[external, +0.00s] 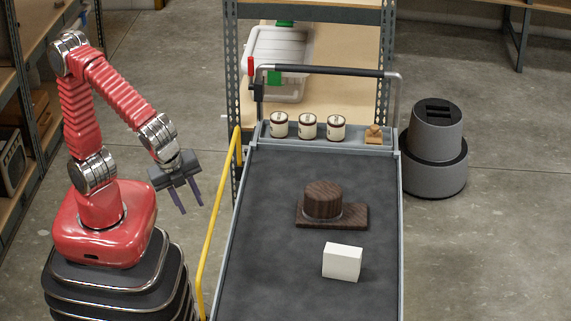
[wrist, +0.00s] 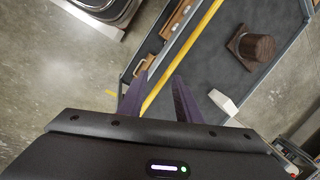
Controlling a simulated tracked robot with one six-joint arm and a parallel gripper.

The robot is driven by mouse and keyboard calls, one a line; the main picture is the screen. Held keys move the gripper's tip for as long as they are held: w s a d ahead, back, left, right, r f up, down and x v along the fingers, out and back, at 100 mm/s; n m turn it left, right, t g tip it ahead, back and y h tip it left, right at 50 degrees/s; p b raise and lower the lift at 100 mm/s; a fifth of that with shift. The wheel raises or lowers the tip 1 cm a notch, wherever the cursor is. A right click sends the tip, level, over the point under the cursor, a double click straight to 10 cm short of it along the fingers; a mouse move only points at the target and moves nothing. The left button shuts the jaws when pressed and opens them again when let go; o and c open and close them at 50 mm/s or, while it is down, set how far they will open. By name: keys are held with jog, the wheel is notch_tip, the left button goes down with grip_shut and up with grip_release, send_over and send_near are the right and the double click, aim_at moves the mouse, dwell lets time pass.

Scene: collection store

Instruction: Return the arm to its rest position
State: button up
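My red arm is bent over at the left in the external view, and my gripper (external: 187,196) hangs to the left of the yellow rail, pointing down. Its two purple fingers are apart with nothing between them. In the wrist view my gripper (wrist: 157,100) also shows open fingers, with the yellow rail and floor beyond them. It touches no object.
The cart's dark top (external: 270,260) holds a dark wooden round block on a board (external: 323,203) and a white box (external: 342,261). Several white jars (external: 307,127) stand on its back ledge. A yellow rail (external: 217,222) runs along its left side. A grey cylinder (external: 436,150) stands right.

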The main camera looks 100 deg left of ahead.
jog(key=s+a+n+t+h, duration=0.1)
jog(key=s+a+n, duration=0.2)
jog(key=a+n, duration=0.3)
jog(key=s+a+n+t+h, duration=0.1)
jog(key=s+a+n, duration=0.3)
jog(key=a, duration=0.8)
jog(key=shift+s+f+n+t, duration=0.35)
jog(key=shift+n+t, duration=0.35)
jog(key=shift+n, duration=0.5)
